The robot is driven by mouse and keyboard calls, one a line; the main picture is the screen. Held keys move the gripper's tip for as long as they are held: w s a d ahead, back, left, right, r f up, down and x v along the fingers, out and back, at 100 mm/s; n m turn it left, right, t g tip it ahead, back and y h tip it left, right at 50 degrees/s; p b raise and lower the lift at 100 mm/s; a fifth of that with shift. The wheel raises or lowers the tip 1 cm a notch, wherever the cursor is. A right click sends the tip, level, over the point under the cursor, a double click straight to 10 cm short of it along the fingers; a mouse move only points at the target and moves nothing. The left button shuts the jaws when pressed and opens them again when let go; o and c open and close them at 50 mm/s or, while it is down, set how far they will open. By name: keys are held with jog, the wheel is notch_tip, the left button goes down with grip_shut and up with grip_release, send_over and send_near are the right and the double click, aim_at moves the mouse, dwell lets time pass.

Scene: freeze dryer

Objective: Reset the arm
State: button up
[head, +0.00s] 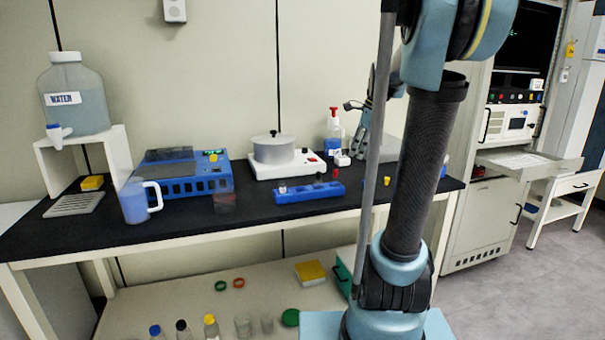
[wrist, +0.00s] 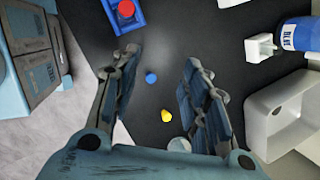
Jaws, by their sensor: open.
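My arm rises in the right half of the head view, with a dark ribbed link (head: 425,170) between pale blue joints. My gripper (wrist: 160,62) is open in the wrist view, its two dark fingers spread and nothing held between them. It hangs over the black bench top (wrist: 190,25). A small blue cap (wrist: 151,77) and a yellow cap (wrist: 166,115) lie on the bench in the picture gap between the fingers. In the head view the gripper (head: 362,125) is behind my arm, partly hidden, above the bench's right part.
A blue rack (head: 310,192), a white hot plate (head: 285,166) with a pot, a blue device (head: 185,172) and a blue jug (head: 138,203) stand on the bench. A spray bottle (head: 333,132) is near the gripper. A cabinet (head: 480,215) stands right; grey floor (head: 500,290) is clear.

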jog(key=s+f+n+h, duration=0.1)
jog(key=s+f+n, duration=0.9)
jog(key=s, duration=0.5)
jog(key=s+f+n+h, duration=0.1)
jog(key=s+f+n, duration=0.9)
jog(key=s, duration=0.5)
jog(key=shift+s+a+f+n+g, duration=0.15)
jog(key=shift+a+f+n+g, duration=0.2)
jog(key=shift+n, duration=0.25)
jog(key=shift+w+f, duration=0.15)
jog(key=shift+w, duration=0.3)
jog(key=shift+c, duration=1)
jog(key=shift+s, duration=0.1)
